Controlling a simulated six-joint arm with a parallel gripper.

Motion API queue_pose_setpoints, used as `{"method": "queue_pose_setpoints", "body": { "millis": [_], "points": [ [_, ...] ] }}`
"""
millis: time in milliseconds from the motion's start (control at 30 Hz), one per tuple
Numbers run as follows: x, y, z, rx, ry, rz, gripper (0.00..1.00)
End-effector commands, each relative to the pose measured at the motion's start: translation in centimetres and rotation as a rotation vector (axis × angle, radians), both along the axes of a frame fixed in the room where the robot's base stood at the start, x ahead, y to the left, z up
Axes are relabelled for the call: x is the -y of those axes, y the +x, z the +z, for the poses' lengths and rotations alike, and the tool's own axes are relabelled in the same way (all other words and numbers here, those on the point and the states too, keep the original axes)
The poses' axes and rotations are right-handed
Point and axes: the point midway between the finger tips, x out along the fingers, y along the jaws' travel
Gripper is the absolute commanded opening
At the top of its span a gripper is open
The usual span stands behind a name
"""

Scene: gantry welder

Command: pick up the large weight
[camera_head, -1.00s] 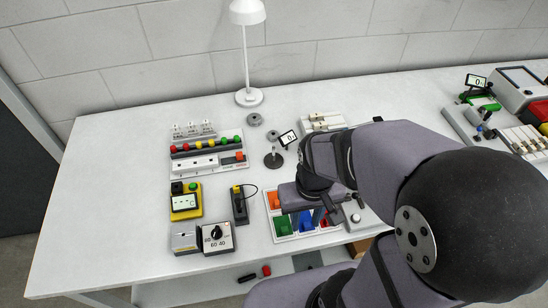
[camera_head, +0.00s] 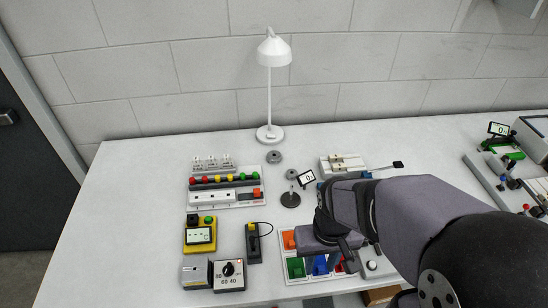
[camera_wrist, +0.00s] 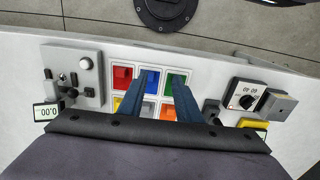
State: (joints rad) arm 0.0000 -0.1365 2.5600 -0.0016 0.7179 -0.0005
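A grey disc (camera_head: 274,157) near the lamp foot looks like the larger of two round weights. A smaller grey disc (camera_head: 291,174) sits just in front of it, and which is the large weight is not fully certain. Both stand free on the table and neither shows in the wrist view. My gripper (camera_head: 334,264) is over the coloured bins, well in front of the discs. In the wrist view its two blue fingers (camera_wrist: 161,86) are spread apart with nothing between them.
A dark round stand (camera_head: 290,200) and a small display (camera_head: 306,178) are between my gripper and the discs. The white lamp (camera_head: 270,90) rises behind. A button panel (camera_head: 225,188) is left, a light fixture block (camera_head: 343,165) right. The far left table is clear.

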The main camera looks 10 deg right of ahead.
Motion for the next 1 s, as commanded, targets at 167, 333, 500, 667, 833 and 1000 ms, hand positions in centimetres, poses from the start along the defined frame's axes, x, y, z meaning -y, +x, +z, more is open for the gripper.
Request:
{"method": "queue_pose_setpoints", "body": {
  "millis": [167, 333, 500, 667, 833, 1000],
  "points": [
    [0.0, 0.0, 0.0, 0.000, 0.000, 0.000, 0.59],
    [0.0, 0.0, 0.0, 0.000, 0.000, 0.000, 0.59],
    [0.0, 0.3, 0.1, 0.002, 0.000, 0.000, 0.59],
    [-0.1, 3.0, 0.4, 0.022, -0.001, 0.001, 0.59],
    [-0.4, 9.3, 1.1, 0.070, -0.004, 0.003, 0.59],
    [-1.0, 17.6, 1.5, 0.138, -0.006, 0.002, 0.59]
  ]
}}
